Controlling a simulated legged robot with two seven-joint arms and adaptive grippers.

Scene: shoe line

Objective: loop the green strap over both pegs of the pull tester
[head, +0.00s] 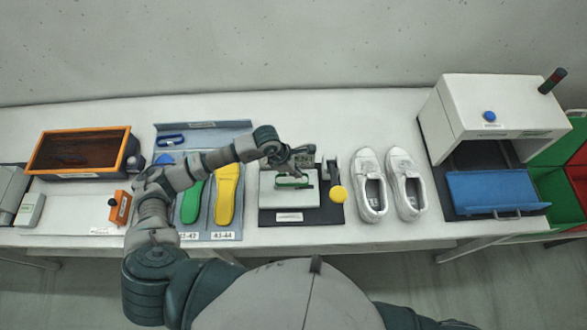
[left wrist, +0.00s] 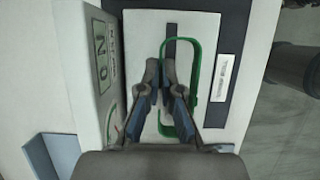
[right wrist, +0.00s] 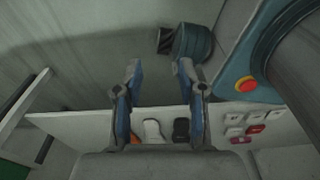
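The pull tester (head: 300,202), a pale block on a dark base with a white label, stands at mid table. The green strap (head: 294,186) is a long closed loop over its pale top. In the left wrist view the strap (left wrist: 194,85) surrounds part of a dark slot. My left gripper (head: 288,161) is over the tester; in its wrist view the fingertips (left wrist: 160,75) are nearly together, with the strap's left strand between them. The pegs cannot be made out; the fingers cover part of the loop. My right gripper (right wrist: 158,68) is open and empty, away from the tester.
A yellow insole (head: 227,195) and a green insole (head: 192,202) lie left on a blue-grey mat. A white machine (head: 455,112) with a blue tray (head: 490,190) stands far right.

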